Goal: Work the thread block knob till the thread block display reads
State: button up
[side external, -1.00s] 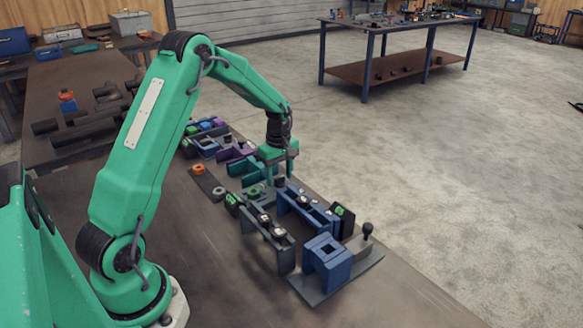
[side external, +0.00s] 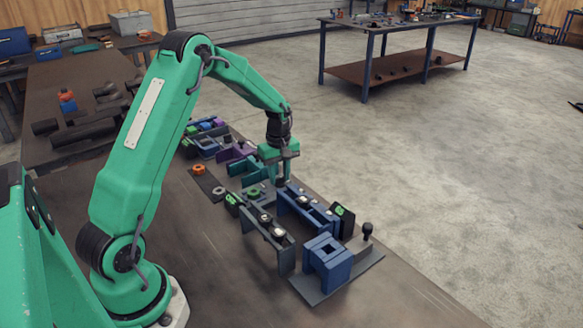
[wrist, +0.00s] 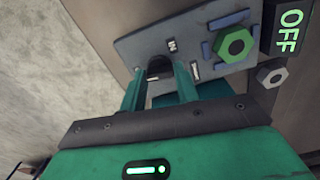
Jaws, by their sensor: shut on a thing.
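My gripper (side external: 282,178) points down at the far side of the block group on the bench. In the wrist view, its two green fingers (wrist: 160,78) are shut on a dark round knob (wrist: 159,65), one finger on each side. The knob stands on a grey plate (wrist: 133,45) with small white marks around it. A black display (wrist: 290,31) at the upper right reads OFF in green. I cannot tell whether it belongs to this knob. In the side view, the knob is mostly hidden by the fingers.
A green hex nut (wrist: 235,45) sits on the plate's blue bracket, and a grey hex nut (wrist: 272,75) lies beside it. Blue blocks (side external: 329,262), a grey rail (side external: 268,240) and a black knob (side external: 367,231) stand nearer the camera. The bench's front is clear.

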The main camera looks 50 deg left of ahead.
aim_at(280, 177)
jog(key=m, duration=1.1)
jog(key=shift+r+m, duration=0.1)
jog(key=shift+m, duration=0.3)
jog(key=o, duration=1)
jog(key=shift+r, duration=0.1)
jog(key=shift+r, duration=3.8)
